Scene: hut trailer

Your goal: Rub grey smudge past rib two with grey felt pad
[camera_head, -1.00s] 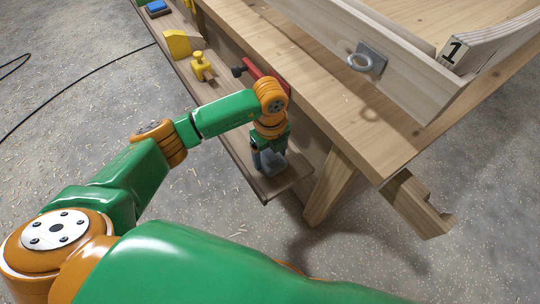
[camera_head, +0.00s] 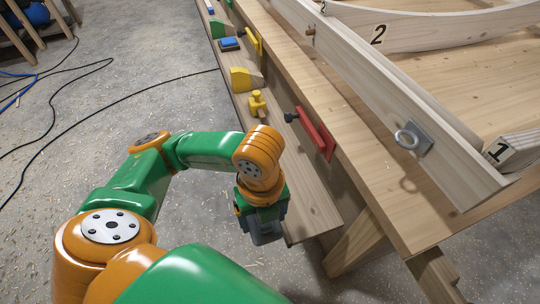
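My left gripper (camera_head: 264,222) hangs beside the lower shelf's near end, pointing down. A blue-grey block, seemingly the grey felt pad (camera_head: 266,236), sits between its fingers, largely hidden by the gripper body. The shelf's near end is bare. Rib two (camera_head: 400,30), a pale curved plank marked "2", stands at the top right, beyond the bench's long side rail. Rib one (camera_head: 512,150), marked "1", is at the right edge. I can make out no grey smudge. My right gripper is not in view.
The lower shelf (camera_head: 310,212) holds a yellow peg-like piece (camera_head: 257,103), a yellow block (camera_head: 244,79) and a blue pad (camera_head: 229,44). A red clamp (camera_head: 315,134) is on the bench side. A metal ring (camera_head: 407,138) juts from the side rail (camera_head: 370,85). Black cables lie on the left floor.

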